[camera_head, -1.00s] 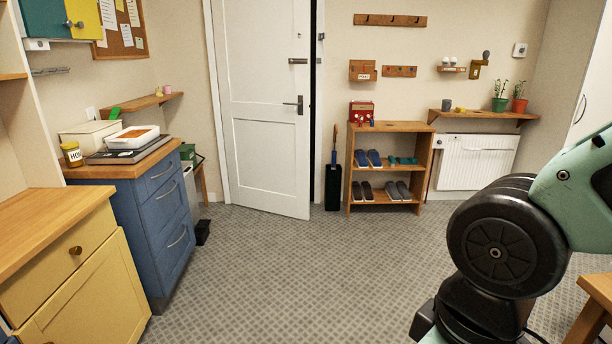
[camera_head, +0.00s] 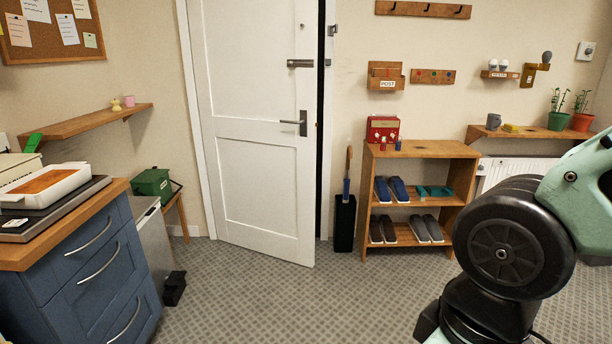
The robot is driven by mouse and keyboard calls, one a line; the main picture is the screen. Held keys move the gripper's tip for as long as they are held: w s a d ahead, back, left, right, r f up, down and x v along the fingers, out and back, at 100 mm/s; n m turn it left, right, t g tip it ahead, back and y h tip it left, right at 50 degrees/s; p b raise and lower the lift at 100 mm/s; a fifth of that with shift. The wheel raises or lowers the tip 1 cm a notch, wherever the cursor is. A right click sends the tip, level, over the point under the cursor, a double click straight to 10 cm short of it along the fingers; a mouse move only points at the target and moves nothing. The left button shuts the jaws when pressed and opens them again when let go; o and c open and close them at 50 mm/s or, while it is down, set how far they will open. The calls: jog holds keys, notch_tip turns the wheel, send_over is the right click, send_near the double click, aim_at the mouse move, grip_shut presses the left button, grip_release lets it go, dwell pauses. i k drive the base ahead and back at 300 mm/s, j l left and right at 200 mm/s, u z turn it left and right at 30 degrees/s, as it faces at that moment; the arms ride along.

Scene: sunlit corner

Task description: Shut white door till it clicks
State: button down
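The white door (camera_head: 255,175) stands slightly ajar at the back wall, in the middle left of the view. Its right edge swings out toward me, and a dark gap shows between that edge and the frame. A grey lever handle (camera_head: 294,123) sits near the right edge, with a second metal fitting (camera_head: 300,63) above it. My arm shows at the lower right as a black joint and pale green links. My gripper is outside the view.
A shoe rack (camera_head: 420,150) and a black umbrella stand (camera_head: 344,222) stand just right of the door. A blue drawer unit (camera_head: 85,270) is at the lower left, with a small black object (camera_head: 174,288) on the floor beside it. The patterned floor (camera_head: 270,310) before the door is clear.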

aim_at(261, 168)
jog(key=i, duration=2)
jog(key=i+u, duration=0.2)
jog(key=i, duration=0.35)
jog(key=i+l+u, duration=0.2)
jog(key=i, duration=0.3)
jog(key=i+l+u, duration=0.2)
jog(key=i, duration=0.35)
